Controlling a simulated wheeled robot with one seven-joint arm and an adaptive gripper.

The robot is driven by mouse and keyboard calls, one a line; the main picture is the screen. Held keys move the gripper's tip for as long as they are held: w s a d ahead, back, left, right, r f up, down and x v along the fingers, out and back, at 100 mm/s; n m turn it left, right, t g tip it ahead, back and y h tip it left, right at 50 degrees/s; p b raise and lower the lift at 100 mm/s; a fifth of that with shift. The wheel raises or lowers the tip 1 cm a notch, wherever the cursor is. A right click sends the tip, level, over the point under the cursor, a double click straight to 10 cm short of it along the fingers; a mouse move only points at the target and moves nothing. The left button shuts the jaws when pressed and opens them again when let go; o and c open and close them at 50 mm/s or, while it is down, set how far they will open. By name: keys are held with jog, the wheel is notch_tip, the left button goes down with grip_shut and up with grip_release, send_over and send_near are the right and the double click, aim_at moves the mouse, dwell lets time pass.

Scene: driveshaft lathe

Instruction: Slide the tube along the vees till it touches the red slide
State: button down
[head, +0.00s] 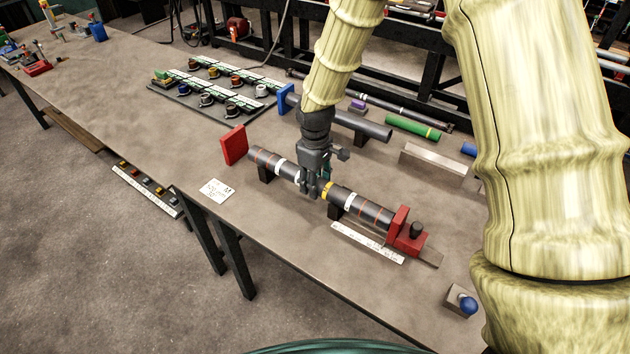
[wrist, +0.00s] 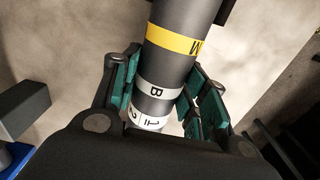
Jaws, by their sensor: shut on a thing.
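A dark grey tube (head: 361,207) with white, yellow and orange bands lies along two dark vees, the left vee (head: 265,173) and the right vee (head: 335,212). The red slide (head: 408,232), with a black knob, stands at the tube's right end. The tube's end is at or very close to the slide's plate; I cannot tell whether they touch. My gripper (head: 313,188) points down and is shut around the tube's middle. In the wrist view, green finger pads flank the tube (wrist: 172,65) beside the band marked B. The tube's far ends are outside that view.
A red plate (head: 233,145) stands just beyond the tube's left end, with a small gap. Behind lie a grey bar with a blue plate (head: 288,98) and a green tube (head: 412,127). A white scale (head: 367,243) lies in front. A blue knob (head: 466,303) sits at the near right.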

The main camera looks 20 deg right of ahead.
jog(key=shift+s+d, duration=0.15)
jog(key=shift+s, duration=0.05)
dwell(0.7)
jog(key=c, duration=0.7)
grip_release()
jog(key=shift+s+f, duration=0.1)
notch_tip(320, 180, up, 12)
